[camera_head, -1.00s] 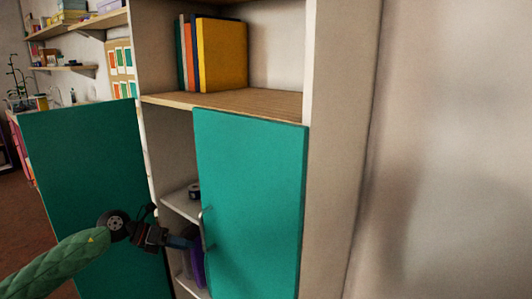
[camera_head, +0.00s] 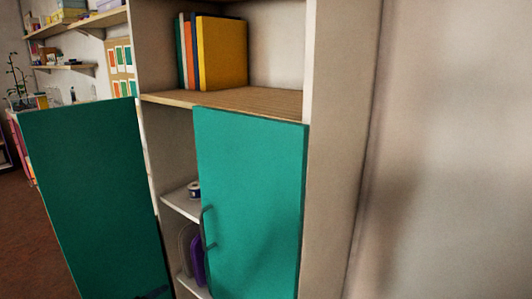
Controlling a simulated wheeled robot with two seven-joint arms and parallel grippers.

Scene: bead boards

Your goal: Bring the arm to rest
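Neither gripper shows clearly in the head view. A small dark shape at the bottom edge, in front of the left door, may be part of my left arm, but I cannot tell. The cabinet's left teal door (camera_head: 95,200) stands swung wide open. Its right teal door (camera_head: 250,200) covers the right part of the cabinet opening, with a dark handle (camera_head: 207,228) on its left edge.
Inside the cabinet, a small dark and white roll (camera_head: 194,189) sits on a white shelf (camera_head: 180,205), and a purple item (camera_head: 197,262) stands below. Several books (camera_head: 222,54) stand on the wooden shelf (camera_head: 225,100) above. Wall shelves (camera_head: 75,30) are at the far left.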

